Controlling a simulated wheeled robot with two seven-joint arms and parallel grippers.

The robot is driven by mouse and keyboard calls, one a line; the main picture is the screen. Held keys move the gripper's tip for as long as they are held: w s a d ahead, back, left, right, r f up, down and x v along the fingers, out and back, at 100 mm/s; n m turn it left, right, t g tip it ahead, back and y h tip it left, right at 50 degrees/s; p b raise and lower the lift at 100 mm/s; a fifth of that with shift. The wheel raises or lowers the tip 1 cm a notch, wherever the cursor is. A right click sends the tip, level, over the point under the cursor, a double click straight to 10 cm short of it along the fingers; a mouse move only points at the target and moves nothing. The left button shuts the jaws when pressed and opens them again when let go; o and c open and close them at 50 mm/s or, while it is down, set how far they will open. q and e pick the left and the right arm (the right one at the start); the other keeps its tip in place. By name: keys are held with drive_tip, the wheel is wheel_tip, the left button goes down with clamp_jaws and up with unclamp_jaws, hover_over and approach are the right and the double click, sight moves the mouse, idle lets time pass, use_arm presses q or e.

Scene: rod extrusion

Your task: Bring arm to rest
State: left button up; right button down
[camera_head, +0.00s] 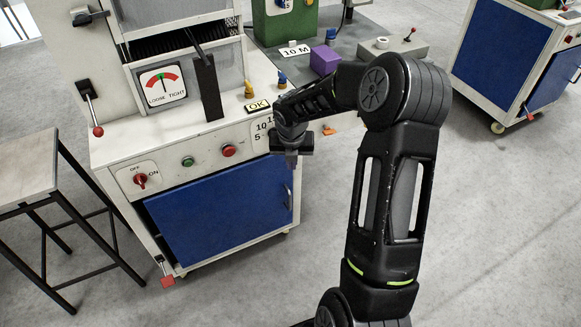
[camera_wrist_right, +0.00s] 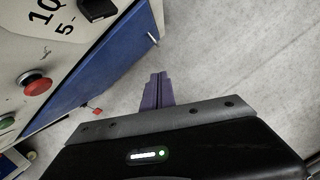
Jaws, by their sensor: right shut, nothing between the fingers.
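My right arm (camera_head: 392,190) rises from the bottom of the head view and bends left at the elbow. My right gripper (camera_head: 291,160) hangs downward in front of the right part of the white and blue machine (camera_head: 215,205). In the right wrist view its two purple-grey fingers (camera_wrist_right: 157,92) are together with nothing between them. Below the fingers there is only grey floor. The machine's blue door (camera_wrist_right: 105,75) is to the left of the fingers there, apart from them. My left gripper is not in view.
The machine front carries a red button (camera_head: 228,151), a green button (camera_head: 188,162) and a red switch (camera_head: 140,180). A purple block (camera_head: 325,60) sits on the grey surface behind. A stool (camera_head: 40,170) stands left. A blue cabinet (camera_head: 500,55) stands right, with open floor between.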

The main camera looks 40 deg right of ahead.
drive_tip(key=shift+r, duration=0.15)
idle(0.5)
drive_tip(key=a+f+m+t+y, duration=0.1)
drive_tip(key=a+f+m, duration=0.2)
drive_tip(key=a+m, duration=0.35)
drive_tip(key=a+f+m+t+y+p, duration=0.1)
drive_tip(key=a+f+m+y, duration=0.15)
drive_tip(key=a+m, duration=0.4)
drive_tip(key=a+f+m+t+y, duration=0.1)
drive_tip(key=a+f+m, duration=0.2)
drive_tip(key=a+m, duration=0.35)
use_arm(q)
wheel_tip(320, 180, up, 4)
drive_tip(key=p, duration=0.2)
drive_tip(key=shift+p, duration=0.4)
use_arm(e)
drive_tip(key=s+a+f+m+g, duration=0.2)
drive_tip(key=s+a+m, duration=0.3)
drive_tip(key=s+a, duration=0.3)
drive_tip(key=s+a+f+m+g+y, duration=0.1)
drive_tip(key=s+a+f+m+g, duration=0.1)
drive_tip(key=s+a+f+m, duration=0.3)
drive_tip(key=s+a, duration=0.4)
drive_tip(key=s, duration=0.5)
drive_tip(key=shift+s+f+g, duration=0.25)
drive_tip(key=shift+g, duration=0.05)
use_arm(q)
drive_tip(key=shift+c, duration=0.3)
use_arm(e)
drive_tip(key=shift+y, duration=0.25)
